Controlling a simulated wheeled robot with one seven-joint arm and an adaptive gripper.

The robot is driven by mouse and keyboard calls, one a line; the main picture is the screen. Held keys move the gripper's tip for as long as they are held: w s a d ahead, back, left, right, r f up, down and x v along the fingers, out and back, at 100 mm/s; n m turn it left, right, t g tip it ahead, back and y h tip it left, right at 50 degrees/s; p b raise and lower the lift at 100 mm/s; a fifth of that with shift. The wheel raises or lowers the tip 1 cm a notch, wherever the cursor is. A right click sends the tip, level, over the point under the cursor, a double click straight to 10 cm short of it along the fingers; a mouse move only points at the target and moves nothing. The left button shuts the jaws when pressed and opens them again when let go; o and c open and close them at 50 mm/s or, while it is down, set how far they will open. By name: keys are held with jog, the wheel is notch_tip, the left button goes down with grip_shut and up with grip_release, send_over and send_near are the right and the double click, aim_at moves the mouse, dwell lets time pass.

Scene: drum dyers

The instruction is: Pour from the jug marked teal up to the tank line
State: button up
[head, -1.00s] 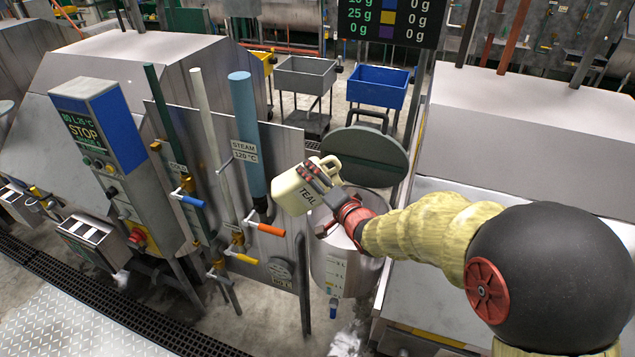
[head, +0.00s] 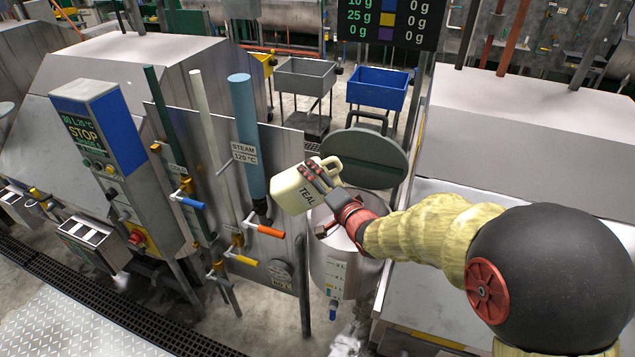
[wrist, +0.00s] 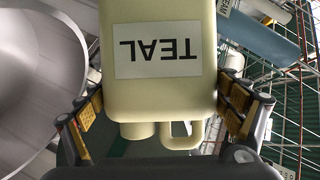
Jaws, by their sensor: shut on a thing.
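A cream jug (head: 296,193) with a TEAL label is held in my gripper (head: 322,180), tilted to the left in the head view. In the wrist view the jug (wrist: 160,90) fills the middle, its label upside down, with a finger of my gripper (wrist: 160,118) on each side. The steel tank (head: 335,262) stands just below the jug and my gripper, with level marks on its front and a tap at its bottom. Its round grey lid (head: 365,157) is raised behind it. The liquid level and the jug's contents are hidden. No stream shows.
A blue steam pipe (head: 246,130) and a panel with an orange-handled valve (head: 268,231) stand close left of the tank. A large steel machine (head: 530,150) stands to the right. A blue bin (head: 378,90) and a grey bin (head: 306,77) stand behind.

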jog(key=shift+w+r+b, duration=0.1)
jog(key=shift+r+b, duration=0.15)
jog(key=shift+b, duration=0.4)
jog(key=shift+d+r+m+b, duration=0.1)
jog(key=shift+r+m+b, duration=0.2)
jog(key=shift+b, duration=0.1)
jog(key=shift+r, duration=0.15)
dwell(0.8)
jog(key=shift+d+r+m+t+y+p, duration=0.1)
jog(key=shift+r+m+t+y+p, duration=0.15)
jog(key=shift+m+y+p, duration=0.2)
jog(key=shift+m+b, duration=0.25)
jog(key=shift+b, duration=1.1)
jog(key=shift+d+r+b, duration=0.1)
jog(key=shift+r+b, duration=0.15)
jog(key=shift+b, duration=0.1)
